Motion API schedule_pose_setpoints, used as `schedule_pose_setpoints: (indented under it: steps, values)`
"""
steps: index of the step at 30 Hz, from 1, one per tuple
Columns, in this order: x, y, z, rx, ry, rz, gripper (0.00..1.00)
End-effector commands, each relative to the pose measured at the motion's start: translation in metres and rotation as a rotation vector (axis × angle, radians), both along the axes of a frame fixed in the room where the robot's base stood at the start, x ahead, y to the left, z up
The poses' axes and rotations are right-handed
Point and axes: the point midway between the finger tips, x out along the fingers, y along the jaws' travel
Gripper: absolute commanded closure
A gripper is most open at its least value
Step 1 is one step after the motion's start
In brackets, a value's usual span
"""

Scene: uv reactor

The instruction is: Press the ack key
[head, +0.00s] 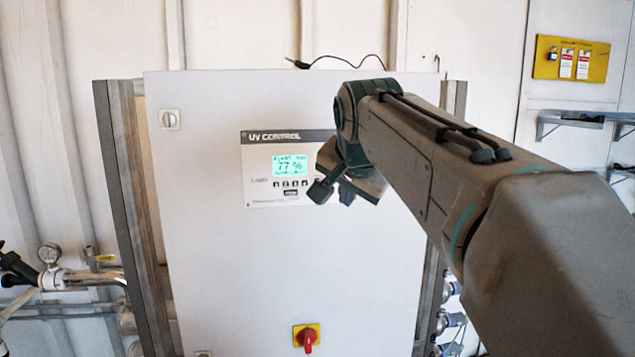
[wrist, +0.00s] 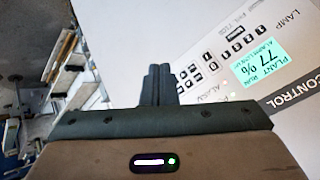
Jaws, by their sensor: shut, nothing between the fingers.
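The UV control panel (head: 258,150) is set in the front of a large pale cabinet. Its lit green display (head: 290,165) reads 77 %, and it also shows in the wrist view (wrist: 260,67). A row of small dark keys (head: 290,184) lies below the display; in the wrist view the keys (wrist: 242,40) show as several groups. I cannot read which one is the ack key. My gripper (head: 320,190) is in front of the panel's right edge and hides part of it. Its fingers (wrist: 159,68) are together and empty; whether they touch the panel I cannot tell.
The cabinet door (head: 220,270) is flat and clear below the panel. A red rotary switch on a yellow plate (head: 307,338) sits low on it, and a small lock (head: 169,119) is at upper left.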

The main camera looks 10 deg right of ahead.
Motion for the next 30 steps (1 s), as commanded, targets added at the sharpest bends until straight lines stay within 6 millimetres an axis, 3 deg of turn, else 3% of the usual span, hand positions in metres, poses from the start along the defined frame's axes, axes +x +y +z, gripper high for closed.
schedule_pose_setpoints:
  steps: [8, 21, 30]
  values:
    - [0.01, 0.0, 0.001, -0.001, 0.002, 0.002, 1.0]
    - [0.069, 0.0, 0.003, -0.001, 0.0, 0.001, 1.0]
    - [0.087, 0.0, 0.0, -0.001, 0.001, 0.002, 1.0]
